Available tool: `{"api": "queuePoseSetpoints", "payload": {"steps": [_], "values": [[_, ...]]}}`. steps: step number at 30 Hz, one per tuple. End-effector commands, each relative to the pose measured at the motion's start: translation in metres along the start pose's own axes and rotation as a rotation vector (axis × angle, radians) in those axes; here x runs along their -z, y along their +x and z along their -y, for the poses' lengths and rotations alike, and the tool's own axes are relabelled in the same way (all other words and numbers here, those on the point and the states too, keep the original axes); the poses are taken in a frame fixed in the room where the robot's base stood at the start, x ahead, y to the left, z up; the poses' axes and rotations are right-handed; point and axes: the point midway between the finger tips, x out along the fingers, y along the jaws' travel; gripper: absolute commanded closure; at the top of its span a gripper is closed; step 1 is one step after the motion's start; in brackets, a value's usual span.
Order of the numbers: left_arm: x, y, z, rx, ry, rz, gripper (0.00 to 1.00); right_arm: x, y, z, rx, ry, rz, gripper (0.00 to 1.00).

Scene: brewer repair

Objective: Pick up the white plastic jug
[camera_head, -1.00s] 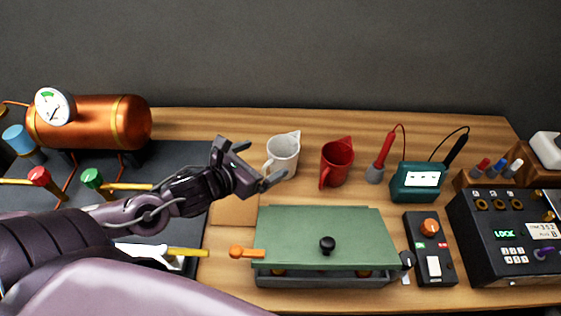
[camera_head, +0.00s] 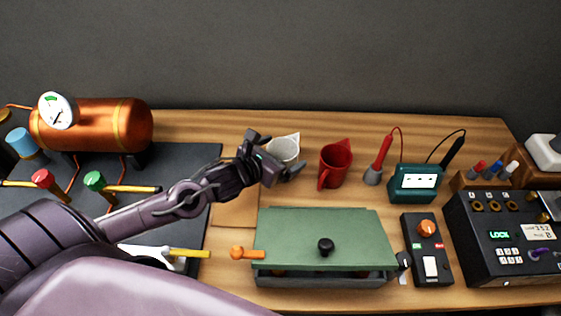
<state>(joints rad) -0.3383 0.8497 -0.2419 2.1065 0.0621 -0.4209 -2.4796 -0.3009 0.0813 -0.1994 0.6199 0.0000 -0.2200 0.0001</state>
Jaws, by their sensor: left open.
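The white plastic jug (camera_head: 286,148) stands upright on the wooden bench, left of the red jug. My left gripper (camera_head: 278,156) is at the jug's left front side and overlaps it in the picture. Its jaws are open, one finger toward the jug's back left and the other in front of it. The gripper hides the jug's handle and most of its lower body. I cannot tell whether the fingers touch the jug. My right gripper is not in view.
A red jug (camera_head: 335,164) stands close to the right. A green-lidded box (camera_head: 325,230) with an orange handle is in front. A soldering-iron-like red probe (camera_head: 381,155) and a teal meter (camera_head: 416,183) stand farther right. A copper tank (camera_head: 105,124) is at left.

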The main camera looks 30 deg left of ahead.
Motion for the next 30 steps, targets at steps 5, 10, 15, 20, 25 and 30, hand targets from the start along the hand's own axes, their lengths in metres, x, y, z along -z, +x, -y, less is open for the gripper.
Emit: {"api": "queuePoseSetpoints", "payload": {"steps": [5,10,15,20,25,30], "values": [[0.0000,0.0020,0.0003,0.001,0.001,0.001,0.04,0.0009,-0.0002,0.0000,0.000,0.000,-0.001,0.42],[0.0000,0.0018,0.0002,0.000,0.000,0.001,0.15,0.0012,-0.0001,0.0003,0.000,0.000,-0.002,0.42],[0.0000,0.0017,0.0001,0.000,0.000,0.001,0.37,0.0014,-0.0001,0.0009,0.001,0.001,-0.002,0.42],[0.0001,0.0016,0.0001,0.000,0.000,0.001,0.57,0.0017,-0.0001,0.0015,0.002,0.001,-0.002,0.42],[-0.0005,0.0016,0.0000,0.000,0.000,0.002,0.57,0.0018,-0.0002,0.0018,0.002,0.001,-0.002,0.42],[-0.0042,0.0002,-0.0006,0.000,0.001,0.002,0.57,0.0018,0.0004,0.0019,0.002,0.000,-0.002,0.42]]}}
